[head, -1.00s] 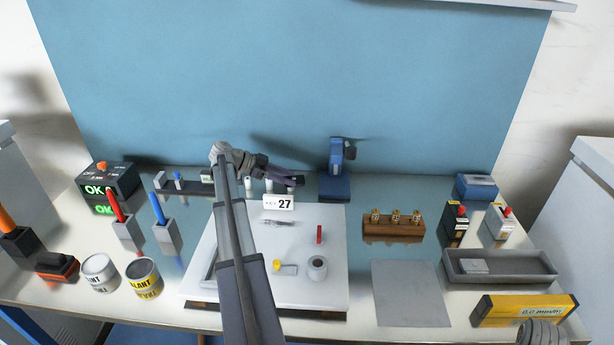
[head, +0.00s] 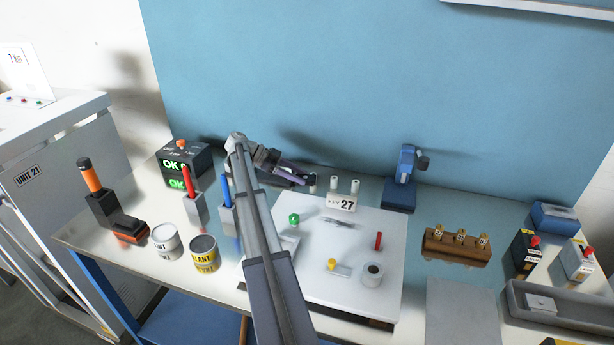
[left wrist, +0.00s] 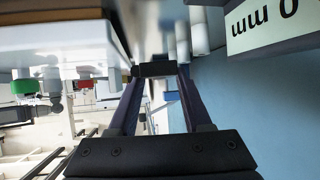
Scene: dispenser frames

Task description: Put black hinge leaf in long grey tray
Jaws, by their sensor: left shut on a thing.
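My left gripper (head: 312,181) is over the back of the bench, just left of the white posts. It is shut on a small dark piece, which I take for the black hinge leaf (left wrist: 156,69); in the left wrist view it sits across the fingertips. In the head view the piece is too small to make out clearly. The long grey tray (head: 548,321) is at the right front of the bench, far from this gripper, and cut off by the picture edge. A light grey block (head: 540,303) lies in it. My right gripper is not in view.
White posts (head: 355,186) and a blue stand (head: 400,190) are right of the gripper. A white board (head: 320,275) with small parts lies in front. A wooden block with brass pieces (head: 456,246) stands between board and tray. A grey mat (head: 460,310) lies clear.

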